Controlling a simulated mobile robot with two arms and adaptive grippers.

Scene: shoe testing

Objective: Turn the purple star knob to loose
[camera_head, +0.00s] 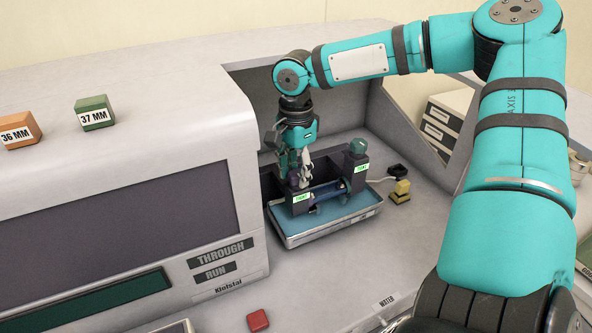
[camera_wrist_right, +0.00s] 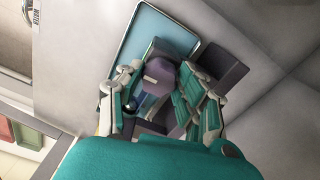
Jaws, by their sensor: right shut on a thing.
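The purple star knob (camera_wrist_right: 159,76) shows between the fingers of my right gripper (camera_wrist_right: 160,98) in the right wrist view. In the head view my right gripper (camera_head: 302,180) points down over the left dark block of the test fixture (camera_head: 328,191), and its fingers mostly hide the knob. The gripper is shut on the knob. Each of the two dark blocks bears a small green label, too small to read surely. A green knob (camera_head: 357,146) sits on the right block. My left gripper is not in view.
The fixture stands in a shallow blue tray (camera_head: 334,227) inside the machine's recess. A yellow and black block (camera_head: 401,191) lies right of the tray. The machine housing (camera_head: 239,150) rises close on the left. A red button (camera_head: 258,320) is at the front.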

